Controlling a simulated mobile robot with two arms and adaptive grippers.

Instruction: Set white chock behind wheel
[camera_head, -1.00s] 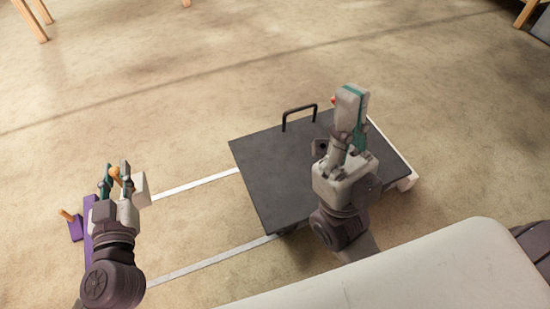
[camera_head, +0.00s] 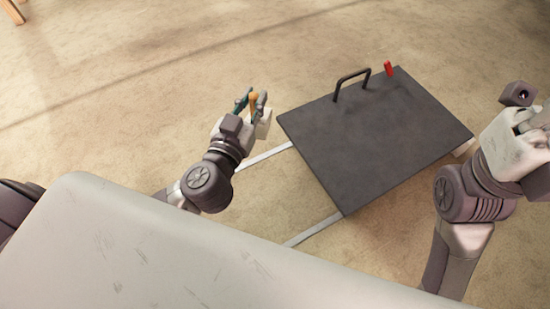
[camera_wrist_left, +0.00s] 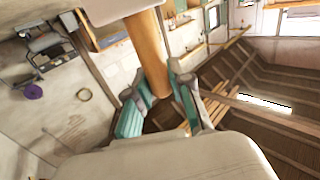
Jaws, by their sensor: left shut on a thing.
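My left gripper (camera_head: 253,98) is shut on the wooden handle (camera_head: 253,103) of the white chock (camera_head: 264,124). It holds the chock beside the left corner of a dark flat trolley (camera_head: 375,130); I cannot tell how high above the floor. In the left wrist view the handle (camera_wrist_left: 150,60) stands between the teal-padded fingers, with the white chock (camera_wrist_left: 118,10) at its far end. The trolley's wheels are hidden under its deck. My right gripper (camera_head: 522,125) is at the right edge, beyond the trolley; its fingers do not show clearly.
The trolley has a black handle (camera_head: 351,86) and a red peg (camera_head: 389,69) at its far edge. A pale piece (camera_head: 463,147) shows at its right corner. White strips (camera_head: 265,157) run along the floor on the left. The carpet (camera_head: 180,60) beyond is clear.

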